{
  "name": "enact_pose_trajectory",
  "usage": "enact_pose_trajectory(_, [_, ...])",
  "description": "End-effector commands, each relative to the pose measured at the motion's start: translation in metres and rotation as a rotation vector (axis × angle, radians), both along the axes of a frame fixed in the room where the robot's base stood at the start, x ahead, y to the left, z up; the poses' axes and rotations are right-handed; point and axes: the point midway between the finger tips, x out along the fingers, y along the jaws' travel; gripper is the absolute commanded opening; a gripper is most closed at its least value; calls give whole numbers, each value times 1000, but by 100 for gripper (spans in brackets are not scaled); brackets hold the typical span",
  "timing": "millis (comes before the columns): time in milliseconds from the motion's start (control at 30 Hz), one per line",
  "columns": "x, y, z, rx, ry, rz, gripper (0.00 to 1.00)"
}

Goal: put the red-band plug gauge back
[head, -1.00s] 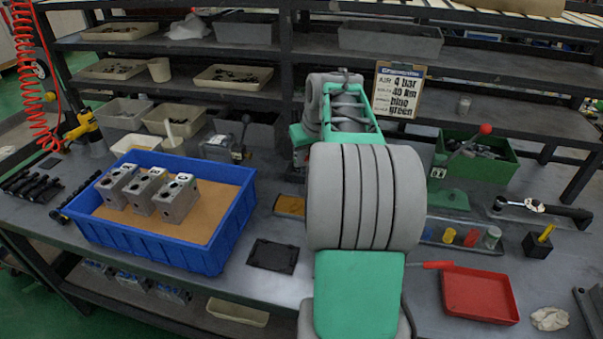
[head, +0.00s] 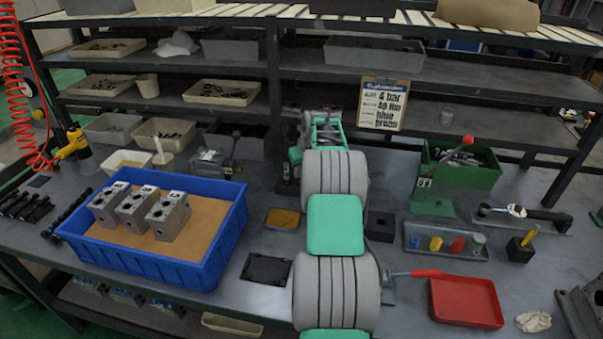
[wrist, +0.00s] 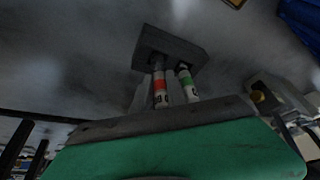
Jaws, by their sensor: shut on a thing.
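The red-band plug gauge (wrist: 160,88) is a pale cylinder with a red band, in the middle of the wrist view. My gripper (wrist: 157,102) is shut on it; its dark and green body hides the near end. The far end meets a dark block (wrist: 172,43); I cannot tell how deep it sits. A green-band gauge (wrist: 187,82) stands beside it at the same block, apart from it.
A vise-like fixture (head: 225,160) is close by on the left. A blue bin (head: 205,272) with several metal blocks stands further left. An orange pad (head: 283,218), a dark mat (head: 266,268) and a red tray (head: 466,302) lie nearer the front. Shelving rises behind.

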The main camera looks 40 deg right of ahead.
Motion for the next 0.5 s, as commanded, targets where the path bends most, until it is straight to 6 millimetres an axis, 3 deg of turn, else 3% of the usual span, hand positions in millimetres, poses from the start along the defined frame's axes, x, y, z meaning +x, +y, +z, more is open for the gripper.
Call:
enact_pose_trajectory(100, [-1,1,-15,3,3,1,0])
enact_pose_trajectory(433, [-1,1,-21,1,2,0,0])
enact_pose_trajectory(467, [-1,1,-21,3,2,1,18])
enact_pose_trajectory(500, [-1,1,-20,3,2,1,21])
